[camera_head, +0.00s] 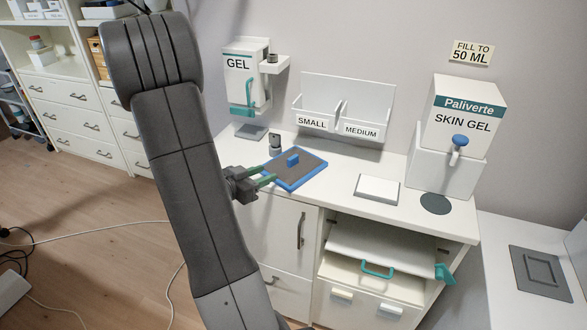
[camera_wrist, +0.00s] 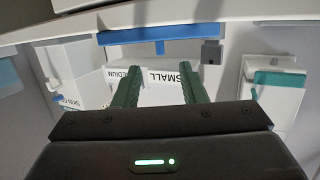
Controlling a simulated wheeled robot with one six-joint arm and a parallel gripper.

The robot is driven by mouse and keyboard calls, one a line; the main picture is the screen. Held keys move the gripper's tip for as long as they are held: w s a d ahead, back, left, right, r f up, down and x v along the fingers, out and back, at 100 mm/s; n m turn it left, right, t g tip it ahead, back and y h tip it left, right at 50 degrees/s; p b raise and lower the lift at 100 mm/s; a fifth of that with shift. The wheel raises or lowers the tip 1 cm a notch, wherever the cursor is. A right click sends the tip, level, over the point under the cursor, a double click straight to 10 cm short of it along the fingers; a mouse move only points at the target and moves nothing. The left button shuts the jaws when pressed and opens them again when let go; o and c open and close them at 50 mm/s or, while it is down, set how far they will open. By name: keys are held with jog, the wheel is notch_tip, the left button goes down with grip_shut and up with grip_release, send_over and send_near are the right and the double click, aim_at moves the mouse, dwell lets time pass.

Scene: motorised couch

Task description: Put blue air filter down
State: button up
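The blue air filter (camera_head: 303,172) is a flat panel with a blue rim, a grey face and a blue handle block on top. It lies flat on the white counter. In the wrist view, which is upside down, its blue edge (camera_wrist: 200,33) shows near the top, with the handle projecting beyond it. My gripper (camera_head: 272,174) is at the filter's left side, with its green fingers pointing toward it. In the wrist view the fingers (camera_wrist: 157,75) are apart with nothing between them. They appear clear of the handle.
A small grey block (camera_head: 275,143) stands behind the filter. The white counter (camera_head: 335,189) also holds a white pad (camera_head: 377,188), a dark round disc (camera_head: 435,204) and the skin gel dispenser (camera_head: 460,115). A gel dispenser (camera_head: 240,66) and the SMALL/MEDIUM bins (camera_head: 345,105) are at the wall.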

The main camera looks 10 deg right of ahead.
aim_at(288, 162)
jog(key=x, duration=0.5)
jog(key=shift+w+d, duration=0.25)
jog(key=shift+d, duration=0.05)
jog(key=x, duration=0.3)
jog(key=p+x, duration=0.1)
jog(key=shift+w+d+r, duration=0.1)
jog(key=shift+d+r, duration=0.15)
jog(key=shift+r, duration=0.1)
jog(key=shift+w+d+f, duration=0.15)
jog(key=shift+w+d, duration=0.1)
jog(key=shift+d, duration=0.05)
grip_shut()
